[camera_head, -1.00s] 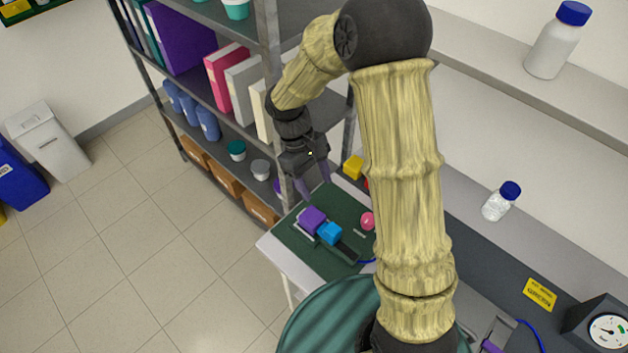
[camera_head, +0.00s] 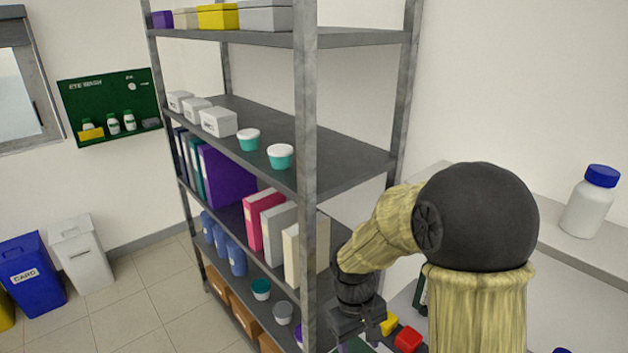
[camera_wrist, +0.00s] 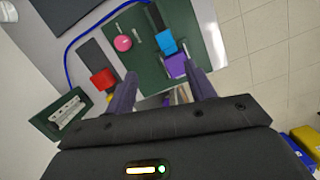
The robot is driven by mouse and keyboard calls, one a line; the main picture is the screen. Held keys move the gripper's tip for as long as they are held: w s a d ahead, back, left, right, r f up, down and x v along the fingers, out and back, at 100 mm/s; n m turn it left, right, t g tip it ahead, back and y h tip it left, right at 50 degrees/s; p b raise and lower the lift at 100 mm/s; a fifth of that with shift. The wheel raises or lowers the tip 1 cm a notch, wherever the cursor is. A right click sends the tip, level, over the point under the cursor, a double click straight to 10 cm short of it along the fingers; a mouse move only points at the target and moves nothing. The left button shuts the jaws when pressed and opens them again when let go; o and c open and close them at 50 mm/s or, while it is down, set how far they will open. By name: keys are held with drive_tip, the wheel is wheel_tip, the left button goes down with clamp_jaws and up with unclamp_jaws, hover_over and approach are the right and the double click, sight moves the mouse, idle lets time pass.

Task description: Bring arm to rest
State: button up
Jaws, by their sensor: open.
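My gripper (camera_wrist: 163,93) is open and empty in the wrist view, its two dark purple fingers spread apart. It hangs over the edge of a green board (camera_wrist: 153,70) on a light table. A purple block (camera_wrist: 175,66) and a blue block (camera_wrist: 165,43) sit on the board near the fingertips, apart from them. In the head view my arm is bent, with the wrist (camera_head: 357,318) low beside the shelf; the fingertips are cut off or hidden at the bottom edge.
A metal shelf (camera_head: 309,150) with binders and tubs stands close to my wrist. A white bottle (camera_head: 588,205) stands on the wall ledge at right.

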drive_tip(key=s+d+r+m+t+y+b, duration=0.1)
drive_tip(key=s+d+m+t, duration=0.3)
drive_tip(key=s+d+m, duration=0.1)
drive_tip(key=shift+s+d+r+b, duration=0.15)
drive_tip(key=shift+s+d+b, duration=0.25)
drive_tip(key=shift+d, duration=0.05)
drive_tip(key=shift+w, duration=0.1)
idle(1.1)
